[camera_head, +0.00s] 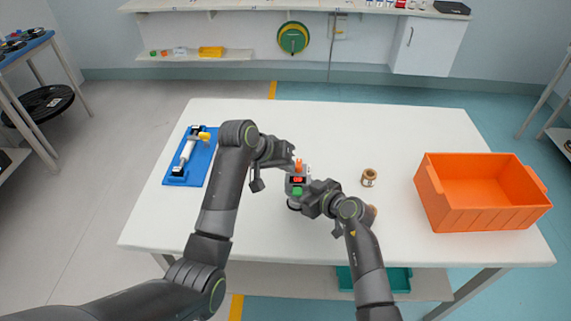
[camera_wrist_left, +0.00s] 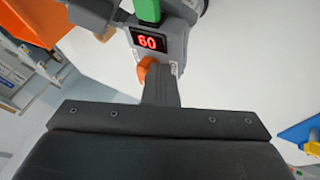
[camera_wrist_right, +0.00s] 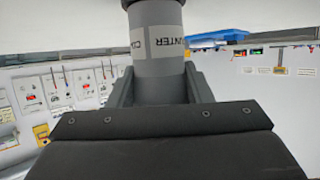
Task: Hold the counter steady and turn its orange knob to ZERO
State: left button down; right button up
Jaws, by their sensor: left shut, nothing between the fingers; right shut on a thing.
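The counter (camera_head: 308,170) is a grey device on the white table, with a red display and a green part (camera_head: 297,191). In the left wrist view its display (camera_wrist_left: 148,42) reads 60. The orange knob (camera_head: 298,165) is on its far side and also shows in the left wrist view (camera_wrist_left: 144,70). My left gripper (camera_head: 291,154) is shut and empty, its fingertips (camera_wrist_left: 158,70) right at the knob; whether they touch it I cannot tell. My right gripper (camera_wrist_right: 160,88) is shut around the counter's grey cylindrical body (camera_wrist_right: 158,45), which bears a COUNTER label.
A blue board (camera_head: 176,171) with a white-and-black device lies at the table's left. A small brass-coloured spool (camera_head: 369,177) stands right of the counter. A brownish round thing (camera_head: 371,211) is partly hidden by my right arm. An orange crate (camera_head: 480,218) stands at the right.

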pick_arm(q)
jog(key=shift+s+d, duration=0.35)
jog(key=shift+s, duration=0.05)
jog(key=shift+s+d, duration=0.1)
jog(key=shift+d, duration=0.05)
jog(key=shift+s+d, duration=0.2)
jog(key=shift+d, duration=0.1)
jog(key=shift+s+d, duration=0.1)
jog(key=shift+d, duration=0.25)
dwell(0.7)
jog(key=shift+w+d, duration=0.15)
jog(key=shift+w, duration=0.7)
pick_arm(e)
jog(key=shift+o, duration=0.5)
jog(key=shift+a, duration=0.1)
jog(key=shift+c, duration=0.4)
pick_arm(q)
jog(key=v, duration=1.2)
jog(key=shift+s, duration=0.1)
